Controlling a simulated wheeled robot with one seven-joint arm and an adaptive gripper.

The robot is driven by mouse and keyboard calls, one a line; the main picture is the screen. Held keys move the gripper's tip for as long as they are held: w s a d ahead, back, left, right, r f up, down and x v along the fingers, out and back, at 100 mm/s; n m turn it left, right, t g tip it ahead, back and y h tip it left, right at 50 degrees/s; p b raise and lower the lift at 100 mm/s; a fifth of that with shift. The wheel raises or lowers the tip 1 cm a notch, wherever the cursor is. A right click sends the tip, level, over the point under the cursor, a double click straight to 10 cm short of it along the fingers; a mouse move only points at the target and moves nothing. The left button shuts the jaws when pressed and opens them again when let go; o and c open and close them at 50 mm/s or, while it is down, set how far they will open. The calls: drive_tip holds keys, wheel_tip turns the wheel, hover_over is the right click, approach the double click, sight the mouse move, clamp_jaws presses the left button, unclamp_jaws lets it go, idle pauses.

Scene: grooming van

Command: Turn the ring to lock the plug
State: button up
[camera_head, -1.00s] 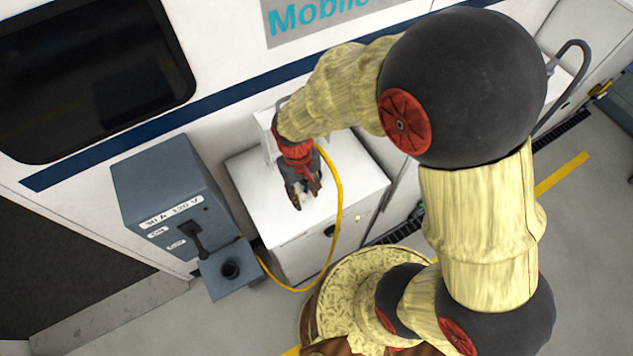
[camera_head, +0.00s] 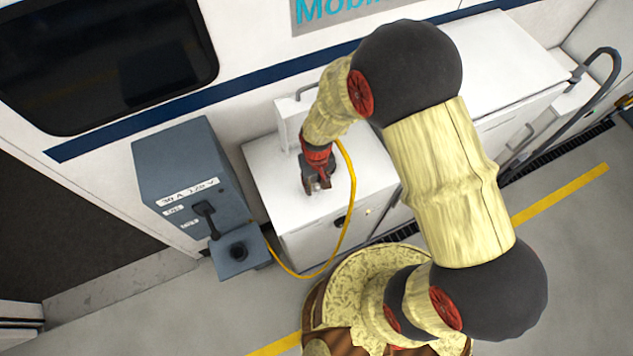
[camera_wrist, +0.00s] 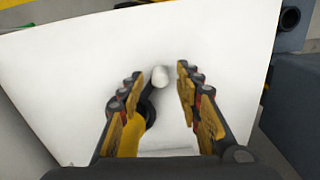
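The yellow cable (camera_head: 349,220) loops from beside the grey power box (camera_head: 190,175) up to behind my gripper. My gripper (camera_head: 318,184) points down over the white cabinet top. In the wrist view my gripper (camera_wrist: 158,85) is open, its two fingers apart. Between them, nearer the left finger, is a cable end that looks like the plug (camera_wrist: 147,112): yellow body, dark collar and a pale round tip. I cannot tell whether a finger touches it, nor make out the ring clearly. A dark round socket (camera_head: 238,252) sits on the box's lower block.
The white cabinet (camera_head: 270,185) stands beside the power box, with a raised handled part at its back. The box has a dark lever (camera_head: 205,215) above the socket. A longer white cabinet (camera_head: 500,60) and a grey rail (camera_head: 600,65) are at right. Grey floor is open at front.

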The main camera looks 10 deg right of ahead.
drive_tip(key=shift+c, duration=1.4)
clamp_jaws()
